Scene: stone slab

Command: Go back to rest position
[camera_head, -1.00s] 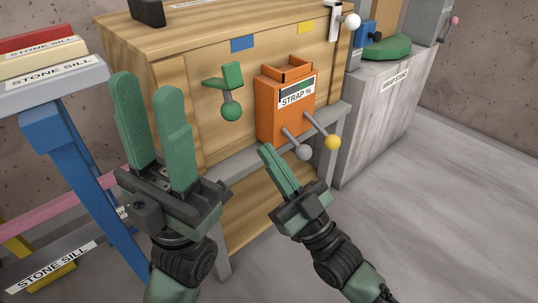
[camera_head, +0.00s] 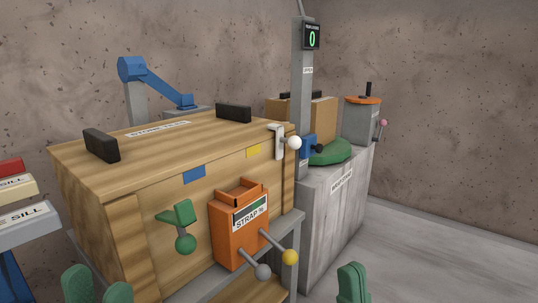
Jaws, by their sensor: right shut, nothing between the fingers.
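My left gripper (camera_head: 96,289) shows only its green fingertips at the bottom left edge. The two tips stand apart with a gap between them, so it is open, and I see nothing in the gap. My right gripper (camera_head: 352,284) shows only its green fingertips at the bottom edge, right of centre. Its fingers are together and it is empty. Both wrists and arms are below the picture. Both grippers are low in front of the wooden crate (camera_head: 138,219), and neither appears to touch anything.
The crate carries an orange strap box (camera_head: 226,235) with protruding levers and a green handle (camera_head: 180,222). A grey cabinet (camera_head: 333,222) with a green pad and a post stands behind right. Stacked sills (camera_head: 22,216) are at the left edge. Grey floor (camera_head: 440,260) at the right is clear.

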